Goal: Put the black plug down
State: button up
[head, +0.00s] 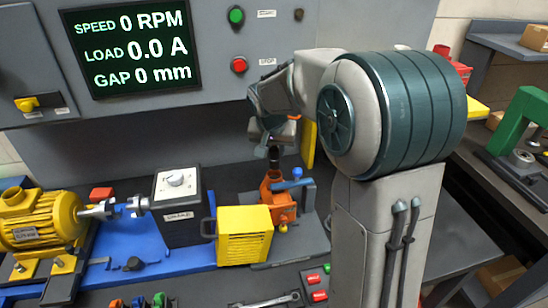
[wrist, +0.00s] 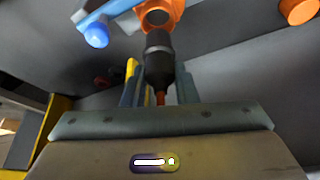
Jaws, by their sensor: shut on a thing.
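My gripper (head: 272,138) is shut on the black plug (head: 274,155) and holds it upright, pointing down. In the wrist view the plug (wrist: 158,52) sits between the two fingers (wrist: 158,80), with a thin orange-red piece at its near end. Just below the plug in the head view is an orange fitting (head: 278,202) with a blue lever (head: 291,184). In the wrist view its round orange opening (wrist: 158,16) lies just past the plug's far end. I cannot tell whether the plug touches it.
Left of the fitting stand a yellow ribbed box (head: 244,236), a dark box with a dial (head: 177,208) and a yellow motor (head: 40,220) on a blue base. A panel with a screen (head: 130,45) rises behind. A wrench (head: 266,301) lies in front.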

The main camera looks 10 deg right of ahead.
aim_at(274, 158)
notch_tip(274, 158, down, 4)
jog(key=shift+f+p, duration=0.1)
jog(key=shift+p, duration=0.25)
jog(key=o, duration=1)
jog(key=b+v, duration=0.1)
jog(key=v, duration=1)
jog(key=s+f+n, duration=0.1)
jog(key=s, duration=0.7)
jog(key=s+d+f+n+y, duration=0.1)
jog(key=s+f+n, duration=0.1)
jog(key=s, duration=0.6)
jog(key=s+f+n, duration=0.1)
jog(key=s+f, duration=0.1)
jog(key=s, duration=0.6)
jog(key=shift+s+d+n+g+y, duration=0.2)
jog(key=shift+d+n+g+y, duration=0.1)
jog(key=shift+d+y, duration=0.1)
